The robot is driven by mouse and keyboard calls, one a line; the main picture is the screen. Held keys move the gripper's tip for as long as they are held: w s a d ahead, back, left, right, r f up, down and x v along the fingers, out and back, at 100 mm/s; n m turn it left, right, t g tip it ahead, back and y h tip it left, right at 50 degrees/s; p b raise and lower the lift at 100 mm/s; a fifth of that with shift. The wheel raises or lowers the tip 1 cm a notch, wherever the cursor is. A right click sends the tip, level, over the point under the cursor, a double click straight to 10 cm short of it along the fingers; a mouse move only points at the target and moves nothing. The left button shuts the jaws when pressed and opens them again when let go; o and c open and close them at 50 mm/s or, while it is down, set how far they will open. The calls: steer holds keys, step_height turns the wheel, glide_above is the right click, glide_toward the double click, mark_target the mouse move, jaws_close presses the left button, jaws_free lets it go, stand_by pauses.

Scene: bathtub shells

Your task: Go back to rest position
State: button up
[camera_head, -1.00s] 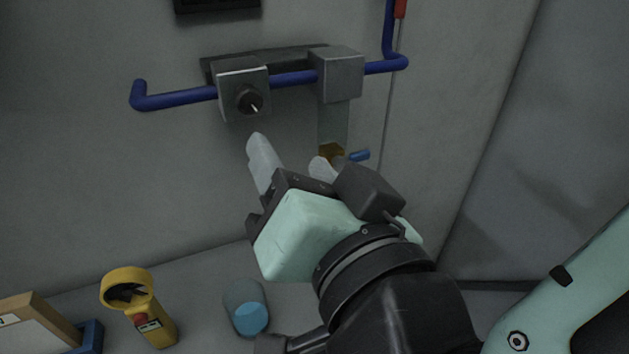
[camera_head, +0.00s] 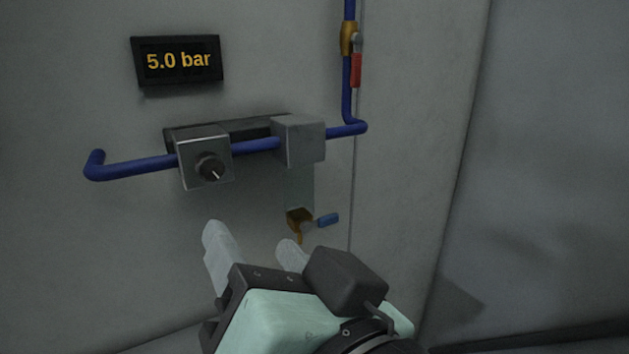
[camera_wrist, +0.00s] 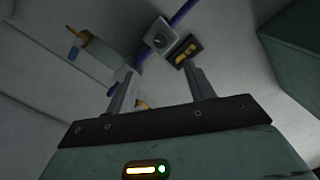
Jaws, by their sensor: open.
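My gripper (camera_head: 256,252) is in the lower middle of the head view, its two pale fingers apart with nothing between them. It is below the wall fixture and apart from it. In the wrist view my gripper (camera_wrist: 163,84) also shows open and empty, with the grey box and its knob seen beyond the fingertips. Most of my arm is below the head view's lower edge.
A blue pipe (camera_head: 135,168) runs along the wall through a box with a black knob (camera_head: 209,167) and a plain grey box (camera_head: 300,141). A display (camera_head: 178,61) reads 5.0 bar. A red-handled valve (camera_head: 356,70) and a blue-handled tap (camera_head: 327,220) are at right.

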step_height(320, 180, down, 12)
steer(key=w+d+n+g+h, duration=0.1)
steer(key=d+n+g+h, duration=0.1)
steer(key=n+g, duration=0.55)
steer(key=s+d+f+g+h, duration=0.1)
steer(key=d+f+g+h, duration=0.1)
steer(key=d, duration=0.6)
steer(key=s+d+f+g+h, duration=0.1)
steer(key=d+f+g+h, duration=0.1)
steer(key=d+g+h, duration=0.3)
steer(key=d, duration=0.4)
steer(key=shift+s+f, duration=0.3)
steer(key=shift+f, duration=0.1)
steer(key=shift+a+g, duration=0.1)
steer(key=shift+g, duration=0.15)
stand_by(2.2)
